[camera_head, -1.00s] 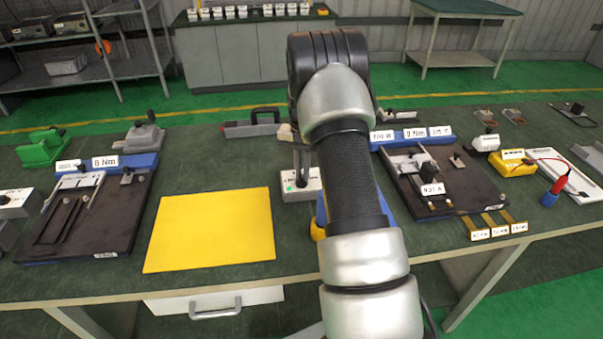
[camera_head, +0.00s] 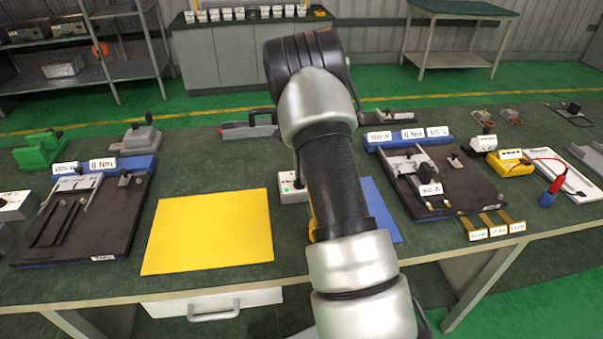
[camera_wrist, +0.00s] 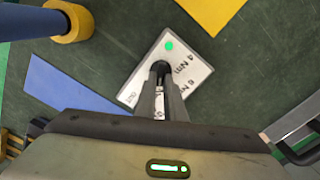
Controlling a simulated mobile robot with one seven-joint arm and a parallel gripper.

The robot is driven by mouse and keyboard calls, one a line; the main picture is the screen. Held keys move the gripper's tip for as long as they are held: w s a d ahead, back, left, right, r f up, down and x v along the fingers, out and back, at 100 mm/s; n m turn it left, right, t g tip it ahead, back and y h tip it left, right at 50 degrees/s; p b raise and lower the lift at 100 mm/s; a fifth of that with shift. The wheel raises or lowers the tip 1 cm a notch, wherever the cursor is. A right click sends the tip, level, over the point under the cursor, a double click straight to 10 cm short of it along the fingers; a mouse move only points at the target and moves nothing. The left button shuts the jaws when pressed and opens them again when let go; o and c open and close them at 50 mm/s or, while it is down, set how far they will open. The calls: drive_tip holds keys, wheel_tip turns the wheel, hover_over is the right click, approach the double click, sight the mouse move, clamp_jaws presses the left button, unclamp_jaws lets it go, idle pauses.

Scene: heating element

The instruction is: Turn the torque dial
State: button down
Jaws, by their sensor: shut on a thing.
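The torque dial is a small white box (camera_head: 290,190) on the green bench, just right of the yellow sheet; my arm hides part of it in the head view. In the wrist view, the dial box (camera_wrist: 190,72) shows a green dot and printed marks reading 4 Nm and 6 Nm. My gripper (camera_wrist: 161,74) is over the box with its fingers shut on the dark knob in the middle of the dial. The fingers cover much of the knob, so its pointing direction cannot be told.
A yellow sheet (camera_head: 208,232) lies left of the dial, and a blue sheet (camera_head: 379,208) lies right of it. Fixture boards stand at left (camera_head: 75,225) and right (camera_head: 470,188). A grey toolbox (camera_head: 248,130) sits behind. A yellow cylinder (camera_wrist: 72,20) is near the dial.

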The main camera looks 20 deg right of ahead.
idle(0.4)
drive_tip(key=c, duration=1.8)
unclamp_jaws()
drive_tip(key=shift+c, duration=0.2)
wheel_tip(320, 180, up, 18)
drive_tip(key=shift+f+p, duration=0.2)
drive_tip(key=shift+p, duration=0.15)
drive_tip(key=s+a+r+n+t+p, duration=0.1)
drive_tip(key=s+a+r+n, duration=0.2)
drive_tip(key=s+a+r, duration=0.3)
drive_tip(key=s+a+r+n+t+p, duration=0.1)
drive_tip(key=s+a+r+n+t, duration=0.2)
drive_tip(key=s+r, duration=0.4)
drive_tip(key=s+a+n+p, duration=0.1)
drive_tip(key=s+a+n, duration=0.2)
drive_tip(key=s, duration=0.3)
drive_tip(key=s+a+r+n+t+p, duration=0.1)
drive_tip(key=s+a+n, duration=0.2)
drive_tip(key=s, duration=0.3)
drive_tip(key=s+a+n, duration=0.3)
drive_tip(key=s, duration=0.4)
drive_tip(key=shift+r+t+p, duration=0.2)
drive_tip(key=shift+t+p, duration=0.1)
drive_tip(key=shift+p, duration=0.1)
